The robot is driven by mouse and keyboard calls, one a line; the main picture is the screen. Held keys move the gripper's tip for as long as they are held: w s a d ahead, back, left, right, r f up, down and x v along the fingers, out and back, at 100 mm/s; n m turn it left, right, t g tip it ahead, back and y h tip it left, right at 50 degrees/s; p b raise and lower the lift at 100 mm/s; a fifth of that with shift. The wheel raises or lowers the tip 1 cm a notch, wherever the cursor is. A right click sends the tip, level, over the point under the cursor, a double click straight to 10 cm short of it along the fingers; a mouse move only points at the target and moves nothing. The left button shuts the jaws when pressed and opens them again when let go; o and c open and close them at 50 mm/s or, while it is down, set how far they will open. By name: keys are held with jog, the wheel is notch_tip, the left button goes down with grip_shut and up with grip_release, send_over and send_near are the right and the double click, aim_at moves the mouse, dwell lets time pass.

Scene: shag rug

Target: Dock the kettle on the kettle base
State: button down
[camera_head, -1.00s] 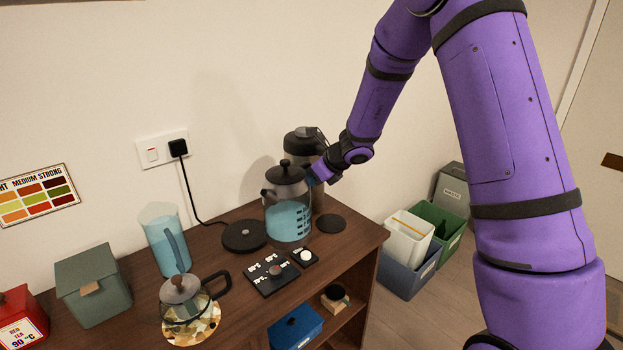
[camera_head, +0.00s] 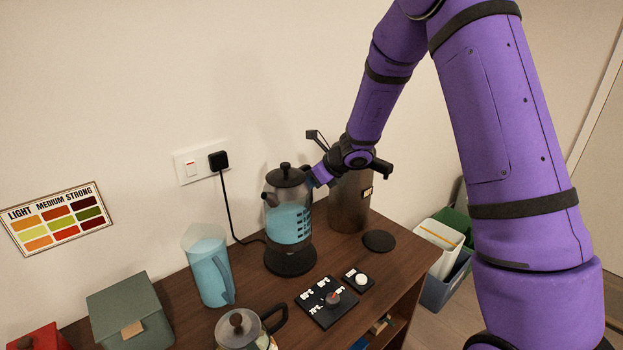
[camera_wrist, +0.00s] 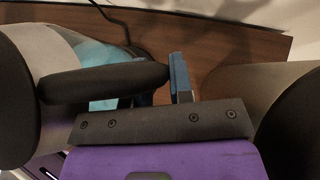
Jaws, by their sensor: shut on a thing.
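The kettle (camera_head: 289,222) is a clear jug of blue water with a dark lid. It is upright, directly above the round black kettle base (camera_head: 290,262). Its bottom is at or just over the base; I cannot tell whether it is fully seated. My gripper (camera_head: 315,177) is shut on the kettle's handle at its right side. In the wrist view my gripper (camera_wrist: 160,88) has a blue finger pad against the dark handle (camera_wrist: 105,82), and the kettle body fills the left side. The handle's far side is partly hidden.
A tall brown-grey canister (camera_head: 347,208) stands close behind my gripper, with a black disc (camera_head: 379,240) beside it. A blue-water pitcher (camera_head: 208,270) is left of the base. A control panel (camera_head: 327,301) lies in front, and a glass teapot (camera_head: 240,328) is front left.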

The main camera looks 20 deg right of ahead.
jog(key=shift+f, duration=3)
jog(key=c, duration=1.3)
grip_release()
jog(key=shift+f, duration=0.15)
jog(key=v, duration=1.1)
